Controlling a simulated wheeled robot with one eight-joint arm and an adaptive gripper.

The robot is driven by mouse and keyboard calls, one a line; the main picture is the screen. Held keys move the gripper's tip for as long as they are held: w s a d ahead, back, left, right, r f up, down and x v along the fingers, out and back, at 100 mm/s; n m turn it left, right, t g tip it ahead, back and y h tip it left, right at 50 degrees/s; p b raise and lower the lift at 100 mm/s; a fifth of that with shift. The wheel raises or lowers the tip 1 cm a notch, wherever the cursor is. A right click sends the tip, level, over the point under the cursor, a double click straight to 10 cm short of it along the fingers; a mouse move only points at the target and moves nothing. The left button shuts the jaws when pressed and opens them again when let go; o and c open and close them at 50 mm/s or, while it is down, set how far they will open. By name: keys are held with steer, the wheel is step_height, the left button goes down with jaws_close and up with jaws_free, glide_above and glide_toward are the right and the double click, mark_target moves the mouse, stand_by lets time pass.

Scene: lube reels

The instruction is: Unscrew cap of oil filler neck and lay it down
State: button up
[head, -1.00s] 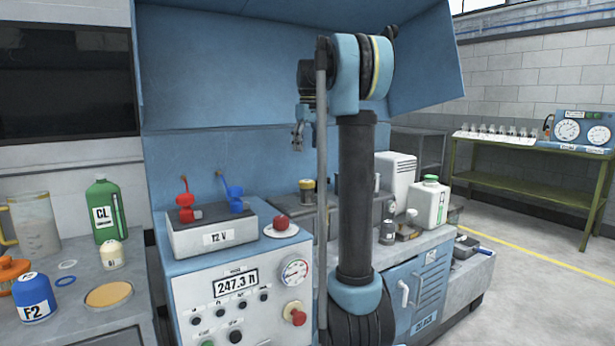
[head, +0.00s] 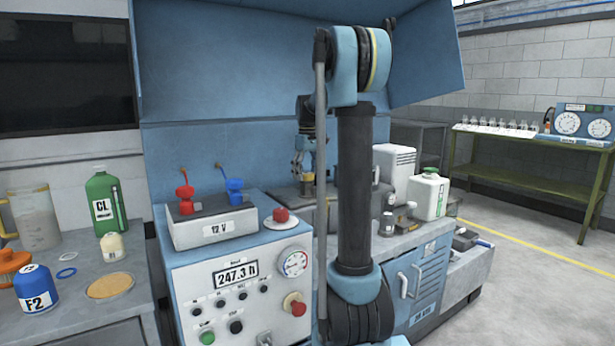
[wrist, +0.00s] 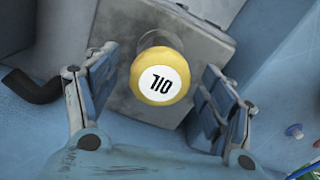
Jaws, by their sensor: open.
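The oil filler cap (wrist: 160,80) is yellow with a white disc marked OIL, which reads upside down in the wrist view. It sits on the filler neck (wrist: 155,40), above a grey block. My gripper (wrist: 159,62) is open, with one finger on each side of the cap and visible gaps between. In the head view my gripper (head: 303,170) points down over the filler, and the cap is mostly hidden there by the fingers. I cannot tell the exact height between fingertips and cap.
A black bent hose (wrist: 35,88) lies left of the neck in the wrist view. In the head view, a white jug (head: 428,196) and small metal parts stand on the bench right of my arm.

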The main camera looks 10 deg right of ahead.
steer(key=shift+f, duration=0.2)
steer(key=c, duration=1.1)
steer(key=shift+d+n, duration=0.1)
steer(key=shift+n, duration=2.5)
steer(key=n, duration=0.5)
steer(key=shift+w, duration=0.1)
